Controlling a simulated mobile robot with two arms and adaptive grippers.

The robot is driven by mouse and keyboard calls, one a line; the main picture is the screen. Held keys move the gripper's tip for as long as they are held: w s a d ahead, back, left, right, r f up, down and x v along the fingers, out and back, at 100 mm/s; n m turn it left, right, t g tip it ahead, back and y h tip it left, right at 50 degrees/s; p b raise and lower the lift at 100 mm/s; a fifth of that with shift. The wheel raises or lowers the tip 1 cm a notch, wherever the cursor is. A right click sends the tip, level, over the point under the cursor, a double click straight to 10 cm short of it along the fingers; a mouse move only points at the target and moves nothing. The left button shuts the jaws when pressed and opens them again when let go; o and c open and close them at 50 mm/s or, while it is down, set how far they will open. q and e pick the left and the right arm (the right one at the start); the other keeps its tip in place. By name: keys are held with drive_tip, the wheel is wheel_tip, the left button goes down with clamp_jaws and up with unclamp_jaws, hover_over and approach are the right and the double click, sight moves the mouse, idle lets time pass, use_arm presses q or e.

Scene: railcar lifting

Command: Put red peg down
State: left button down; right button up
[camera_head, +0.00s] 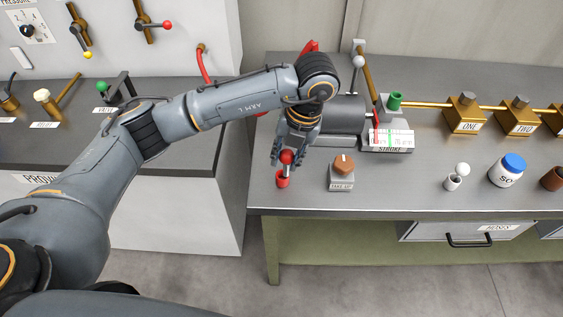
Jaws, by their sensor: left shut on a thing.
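The red peg (287,157) has a round red head and a short grey shaft below it. My left gripper (287,161) points down and is shut on the peg's head. My right gripper is not in view.
A brown knob on a grey block (341,180) stands just right of the peg. A white-headed peg (462,169), a blue-lidded jar (507,170) and brass blocks (466,114) are further right. A grey cylinder (345,112) and labelled box (388,139) stand behind.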

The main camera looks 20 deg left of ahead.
use_arm(q)
drive_tip(key=shift+w+a+f, duration=0.45)
drive_tip(key=shift+w+f, duration=0.25)
drive_tip(key=shift+f, duration=0.1)
drive_tip(key=p+x, duration=0.2)
drive_tip(key=x, duration=0.1)
drive_tip(key=shift+w+f, duration=0.3)
drive_tip(key=shift+w, duration=0.1)
drive_tip(key=shift+a+f+p, duration=0.1)
drive_tip(key=shift+f+p, duration=0.25)
drive_tip(key=shift+f, duration=0.15)
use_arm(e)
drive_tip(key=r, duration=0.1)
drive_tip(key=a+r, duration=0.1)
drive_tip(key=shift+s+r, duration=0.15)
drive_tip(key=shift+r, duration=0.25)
use_arm(q)
drive_tip(key=shift+f, duration=0.15)
drive_tip(key=c, duration=1)
unclamp_jaws()
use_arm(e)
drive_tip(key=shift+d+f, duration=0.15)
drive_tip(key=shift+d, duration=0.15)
